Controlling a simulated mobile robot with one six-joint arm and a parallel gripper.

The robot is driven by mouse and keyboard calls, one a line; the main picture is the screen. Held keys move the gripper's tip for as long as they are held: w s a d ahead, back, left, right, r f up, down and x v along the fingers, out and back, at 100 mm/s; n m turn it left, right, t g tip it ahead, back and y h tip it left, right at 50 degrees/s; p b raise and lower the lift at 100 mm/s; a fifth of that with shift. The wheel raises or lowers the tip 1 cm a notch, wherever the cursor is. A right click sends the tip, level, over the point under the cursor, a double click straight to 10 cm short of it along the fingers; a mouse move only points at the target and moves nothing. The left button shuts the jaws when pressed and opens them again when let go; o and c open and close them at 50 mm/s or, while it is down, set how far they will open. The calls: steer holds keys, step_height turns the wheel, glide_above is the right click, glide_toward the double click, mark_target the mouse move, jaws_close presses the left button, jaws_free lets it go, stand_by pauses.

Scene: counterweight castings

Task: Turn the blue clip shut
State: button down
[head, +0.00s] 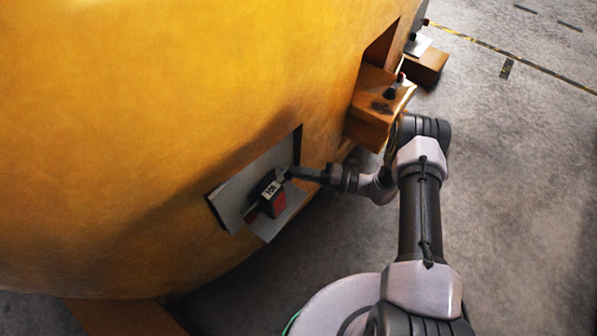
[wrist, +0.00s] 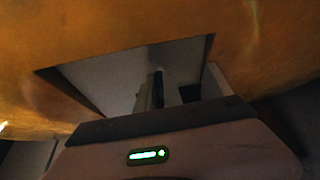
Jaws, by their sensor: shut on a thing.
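My gripper (head: 284,175) reaches in from the right to a pale metal plate (head: 236,199) set in an opening of the big yellow casting. In the wrist view my gripper (wrist: 158,92) is shut on a narrow dark thing (wrist: 158,77), with the pale plate behind it. No blue shows on that thing, so I cannot tell by colour whether it is the clip. A black and red block (head: 274,200) with a white label stands at the plate, just below and left of my gripper in the head view.
The yellow casting (head: 160,90) fills the left and its curved wall is close to my gripper. An orange box (head: 372,122) with dark knobs juts out above my arm. A second box (head: 426,68) is farther back. Grey floor (head: 520,190) is open on the right.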

steer(key=shift+f+m, duration=0.1)
steer(key=shift+m, duration=0.4)
steer(key=c, duration=1.5)
jaws_free()
steer(key=p+v, duration=0.1)
steer(key=v, duration=0.4)
steer(key=p+v, duration=0.1)
steer(key=v, duration=0.5)
steer(key=p+v, duration=0.1)
steer(key=v, duration=0.5)
steer(key=shift+d+f, duration=0.25)
steer(key=shift+f, duration=0.05)
